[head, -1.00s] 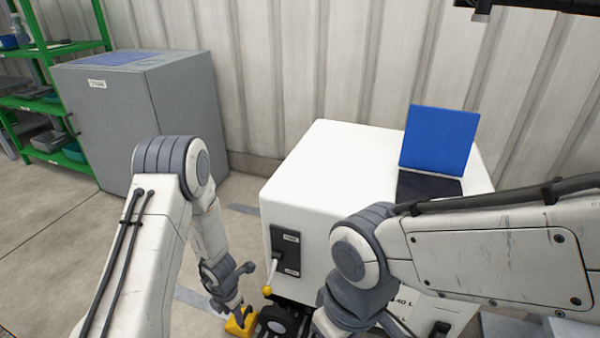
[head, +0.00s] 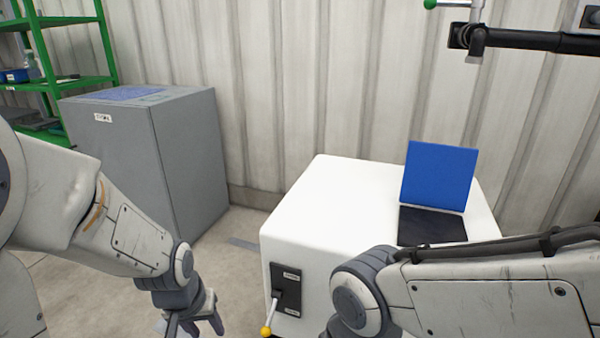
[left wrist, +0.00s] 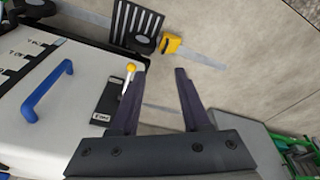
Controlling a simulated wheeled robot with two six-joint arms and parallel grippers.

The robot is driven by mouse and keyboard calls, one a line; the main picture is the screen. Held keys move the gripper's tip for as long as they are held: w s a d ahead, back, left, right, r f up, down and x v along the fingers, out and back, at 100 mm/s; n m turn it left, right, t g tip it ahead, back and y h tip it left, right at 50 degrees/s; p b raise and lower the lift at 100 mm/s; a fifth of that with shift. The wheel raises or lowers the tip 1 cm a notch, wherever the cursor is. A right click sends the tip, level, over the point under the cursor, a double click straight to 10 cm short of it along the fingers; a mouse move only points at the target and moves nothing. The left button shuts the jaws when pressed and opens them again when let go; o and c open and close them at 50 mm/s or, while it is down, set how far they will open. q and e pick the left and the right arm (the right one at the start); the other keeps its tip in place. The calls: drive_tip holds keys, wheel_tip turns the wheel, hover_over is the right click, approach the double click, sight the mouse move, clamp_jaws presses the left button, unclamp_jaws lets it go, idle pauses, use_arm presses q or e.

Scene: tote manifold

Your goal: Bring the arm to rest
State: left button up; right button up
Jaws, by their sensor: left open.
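My left gripper (head: 200,325) hangs at the lower left in the head view, left of the white cabinet (head: 330,205) and apart from its lever (head: 275,305). In the left wrist view its two dark fingers (left wrist: 160,72) are spread with nothing between them. My left arm is bent, with its forearm sloping down to the right. My right arm (head: 480,295) crosses the lower right in front of the cabinet. Its gripper is out of view.
The lever's yellow knob (left wrist: 131,68) shows beside the left finger in the wrist view. A blue handle (left wrist: 48,92) and a yellow block (left wrist: 171,43) on the floor show there too. A grey cabinet (head: 185,160) and green shelf (head: 75,85) stand behind at left.

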use_arm(q)
drive_tip(key=s+d+r+m+g+b, duration=0.3)
drive_tip(key=s+d+m, duration=0.6)
drive_tip(key=s+d, duration=0.55)
wheel_tip(320, 180, up, 38)
drive_tip(key=a+p, duration=0.1)
drive_tip(key=p, duration=3.6)
drive_tip(key=shift+h, duration=0.4)
drive_tip(key=shift+a, duration=0.1)
